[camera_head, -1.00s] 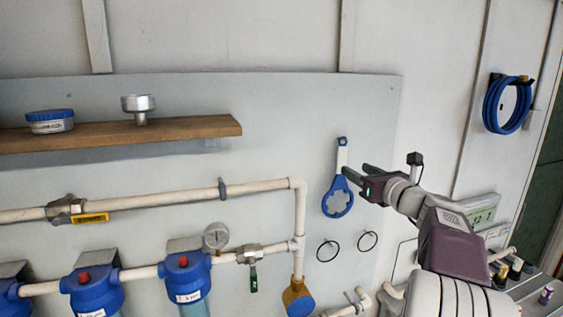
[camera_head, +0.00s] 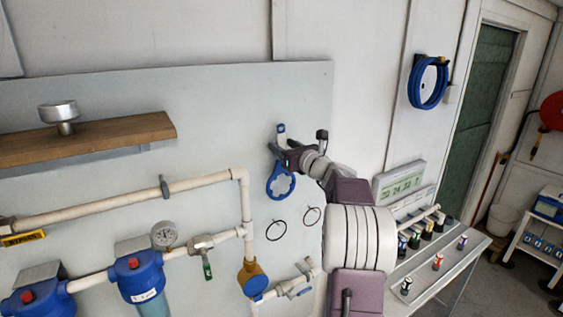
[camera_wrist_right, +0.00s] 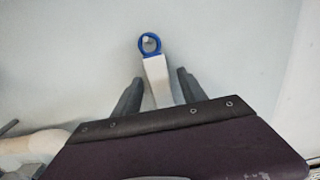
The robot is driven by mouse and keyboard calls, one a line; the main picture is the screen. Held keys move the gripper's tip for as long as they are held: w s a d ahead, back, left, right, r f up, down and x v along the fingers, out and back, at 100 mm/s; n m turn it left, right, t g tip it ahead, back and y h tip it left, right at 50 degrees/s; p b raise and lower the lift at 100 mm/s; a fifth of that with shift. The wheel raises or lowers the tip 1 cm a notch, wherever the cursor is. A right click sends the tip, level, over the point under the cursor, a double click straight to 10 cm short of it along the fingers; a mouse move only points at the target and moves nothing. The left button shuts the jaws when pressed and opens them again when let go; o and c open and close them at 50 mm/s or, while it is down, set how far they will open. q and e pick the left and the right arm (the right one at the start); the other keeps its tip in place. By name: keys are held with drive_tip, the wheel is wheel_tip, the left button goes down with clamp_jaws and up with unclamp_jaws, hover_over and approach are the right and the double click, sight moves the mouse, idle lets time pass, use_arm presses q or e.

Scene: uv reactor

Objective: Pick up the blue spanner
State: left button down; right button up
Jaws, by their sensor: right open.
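The blue spanner (camera_head: 280,184) hangs upright on the grey wall panel, with a blue ring at its lower end and a white handle. Its small blue top eye sits on a peg, which also shows in the right wrist view (camera_wrist_right: 150,44). My right gripper (camera_head: 277,146) is at the handle, just below the top eye, and hides part of it. In the right wrist view its open fingers (camera_wrist_right: 154,88) stand on either side of the white handle, with gaps showing. The lower ring is hidden in that view. My left gripper is not in view.
A wooden shelf (camera_head: 85,137) holds a metal fitting (camera_head: 60,115). White pipes (camera_head: 130,197) and blue filter housings (camera_head: 137,273) are left of the spanner. Two thin rings hang below it. A bench (camera_head: 445,262) with small bottles stands at the right.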

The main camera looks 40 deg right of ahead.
drive_tip(key=shift+s+a, duration=0.1)
clamp_jaws()
idle(1.2)
